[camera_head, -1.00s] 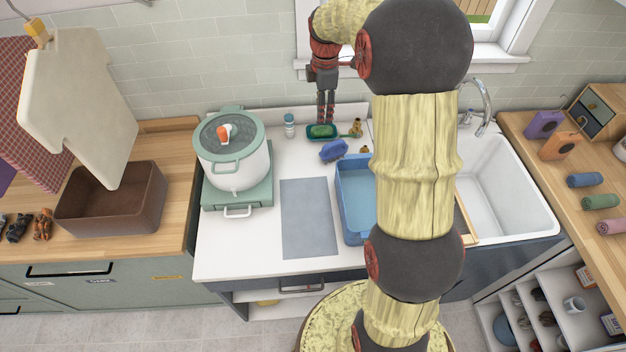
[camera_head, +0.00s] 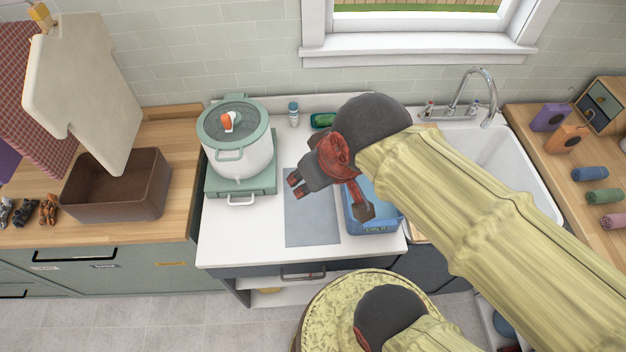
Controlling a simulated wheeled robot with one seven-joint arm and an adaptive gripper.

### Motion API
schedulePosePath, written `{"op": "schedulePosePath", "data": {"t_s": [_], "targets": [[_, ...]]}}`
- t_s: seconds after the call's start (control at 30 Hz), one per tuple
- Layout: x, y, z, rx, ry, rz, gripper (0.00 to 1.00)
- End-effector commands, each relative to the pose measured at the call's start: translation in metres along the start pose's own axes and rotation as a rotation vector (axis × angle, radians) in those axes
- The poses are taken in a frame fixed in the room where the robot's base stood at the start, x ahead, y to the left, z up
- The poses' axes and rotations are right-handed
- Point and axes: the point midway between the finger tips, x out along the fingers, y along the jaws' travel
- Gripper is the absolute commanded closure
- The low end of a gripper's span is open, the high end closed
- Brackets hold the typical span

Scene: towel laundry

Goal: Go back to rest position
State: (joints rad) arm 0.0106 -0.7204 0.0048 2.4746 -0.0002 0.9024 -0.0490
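My gripper (camera_head: 297,184) hangs above the counter between the white pot and the blue basin, over the grey mat. My forearm runs from the lower right up to the black wrist joint and hides part of the counter and sink.
The blue basin (camera_head: 372,228) is partly hidden below my wrist. The white pot (camera_head: 240,155) stands on a green stove (camera_head: 240,187). The grey mat (camera_head: 311,232) is bare where visible. A green dish (camera_head: 321,120) lies at the back. A brown bin (camera_head: 117,194) stands left.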

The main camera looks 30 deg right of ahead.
Motion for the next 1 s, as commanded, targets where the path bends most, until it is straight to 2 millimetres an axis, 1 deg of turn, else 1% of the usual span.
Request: {"op": "schedulePosePath", "data": {"t_s": [0.03, 0.1, 0.4, 0.53, 0.67, 0.9, 1.0], "targets": [[-0.001, -0.002, 0.005, 0.018, 0.007, -0.003, 0.64], [-0.001, -0.003, 0.009, 0.034, 0.011, -0.005, 0.64], [-0.001, -0.003, 0.01, 0.041, 0.011, -0.005, 0.64], [0.006, -0.004, 0.013, 0.041, 0.011, -0.005, 0.64], [0.025, -0.004, 0.023, 0.04, 0.011, -0.005, 0.64], [0.072, -0.005, 0.047, 0.04, 0.011, -0.005, 0.64], [0.084, -0.005, 0.053, 0.04, 0.011, -0.005, 0.64]]}}
